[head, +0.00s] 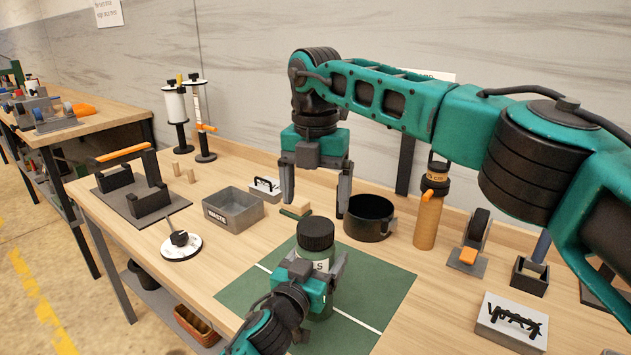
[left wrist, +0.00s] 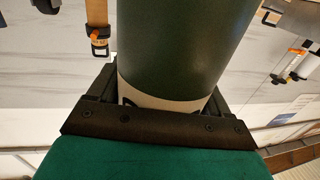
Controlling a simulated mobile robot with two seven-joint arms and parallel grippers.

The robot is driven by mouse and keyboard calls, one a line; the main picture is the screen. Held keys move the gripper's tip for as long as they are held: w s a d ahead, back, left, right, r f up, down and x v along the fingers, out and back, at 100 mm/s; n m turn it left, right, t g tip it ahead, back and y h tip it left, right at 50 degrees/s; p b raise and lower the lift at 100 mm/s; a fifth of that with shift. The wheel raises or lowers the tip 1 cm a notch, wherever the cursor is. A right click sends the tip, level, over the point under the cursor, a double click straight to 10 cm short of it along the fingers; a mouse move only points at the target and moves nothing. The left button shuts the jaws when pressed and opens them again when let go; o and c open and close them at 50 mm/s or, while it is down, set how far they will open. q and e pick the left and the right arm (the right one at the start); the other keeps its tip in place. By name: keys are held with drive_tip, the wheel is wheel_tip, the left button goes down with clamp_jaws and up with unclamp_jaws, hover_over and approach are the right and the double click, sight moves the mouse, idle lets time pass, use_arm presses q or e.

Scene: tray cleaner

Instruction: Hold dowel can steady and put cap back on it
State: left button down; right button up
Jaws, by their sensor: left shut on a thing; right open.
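The dowel can (head: 321,266) is a dark green cylinder with a white label, standing upright on the green mat (head: 386,285). A black ribbed cap (head: 316,234) sits on its top and looks level; whether it is fully tight I cannot tell. My left gripper (head: 318,281) is shut around the can's body. In the left wrist view the can's green wall and white label band (left wrist: 170,108) fill the space between the fingers. My right gripper (head: 316,205) is open and empty, pointing down above the cap, with its fingers apart and not visibly touching it.
A black pot (head: 370,217) and an orange bottle (head: 428,217) stand right of the can. A small wooden-topped block (head: 295,211) lies behind it. A grey waste bin (head: 233,209) and a white round dish (head: 181,247) are to the left. The mat's right side is clear.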

sight(316, 226)
drive_tip(key=n, duration=0.5)
drive_tip(key=shift+r+n, duration=0.25)
drive_tip(key=shift+n, duration=0.15)
drive_tip(key=n, duration=0.5)
drive_tip(key=shift+r, duration=0.15)
drive_tip(key=n, duration=0.6)
drive_tip(key=shift+r, duration=0.25)
drive_tip(key=n, duration=0.6)
drive_tip(key=shift+r+n, duration=0.2)
drive_tip(key=shift+n, duration=0.1)
drive_tip(key=shift+f, duration=4)
drive_tip(key=shift+c, duration=0.2)
